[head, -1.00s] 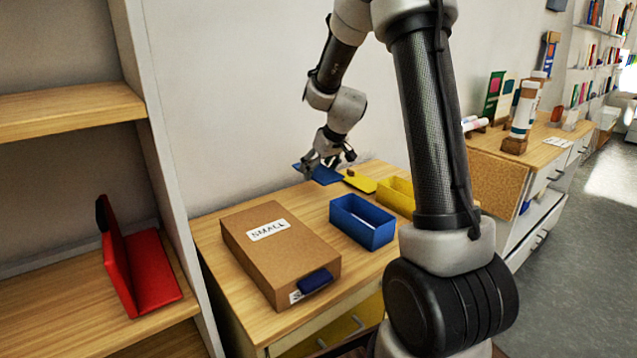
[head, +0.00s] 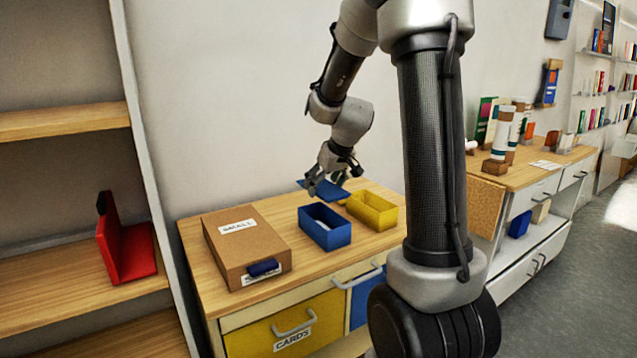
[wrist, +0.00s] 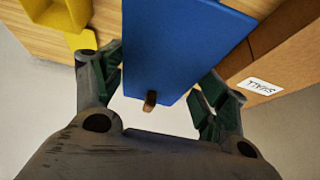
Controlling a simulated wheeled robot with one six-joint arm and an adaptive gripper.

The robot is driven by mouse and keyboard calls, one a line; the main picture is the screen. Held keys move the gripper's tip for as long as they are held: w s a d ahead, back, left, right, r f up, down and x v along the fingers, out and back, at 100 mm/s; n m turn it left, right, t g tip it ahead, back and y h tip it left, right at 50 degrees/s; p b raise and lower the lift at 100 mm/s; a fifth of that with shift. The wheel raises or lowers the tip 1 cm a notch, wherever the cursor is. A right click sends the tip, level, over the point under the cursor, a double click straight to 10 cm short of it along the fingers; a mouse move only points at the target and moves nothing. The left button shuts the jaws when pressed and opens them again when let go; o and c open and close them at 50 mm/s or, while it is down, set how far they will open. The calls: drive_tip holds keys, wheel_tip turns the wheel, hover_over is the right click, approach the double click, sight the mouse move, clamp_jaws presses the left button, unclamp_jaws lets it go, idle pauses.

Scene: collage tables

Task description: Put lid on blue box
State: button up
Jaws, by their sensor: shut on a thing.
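The blue box (head: 325,232) is open-topped and stands upright on the wooden tabletop, its inside partly visible in the head view. The blue lid (head: 338,193) is a flat panel held above the table, just behind and above the box's far side, apart from it. In the wrist view the lid (wrist: 185,45) lies between the two fingers, with a small brown knob (wrist: 150,99) near its edge. My gripper (head: 322,180) is shut on the lid; its fingers also show in the wrist view (wrist: 158,88). The blue box cannot be seen in the wrist view.
A brown box marked SMALL (head: 240,262) is at the left. The wall is close behind. A shelf (head: 70,260) stands left.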

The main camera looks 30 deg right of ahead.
drive_tip(key=shift+s+f, duration=0.15)
drive_tip(key=shift+s, duration=0.35)
drive_tip(key=shift+f, duration=3.2)
drive_tip(key=shift+a+f, duration=0.1)
drive_tip(key=shift+f, duration=0.45)
drive_tip(key=shift+s+f, duration=0.1)
drive_tip(key=shift+f, duration=0.15)
drive_tip(key=shift+c, duration=0.4)
drive_tip(key=shift+f, duration=0.1)
drive_tip(key=c, duration=0.3)
drive_tip(key=o, duration=1.5)
drive_tip(key=shift+w+r, duration=0.2)
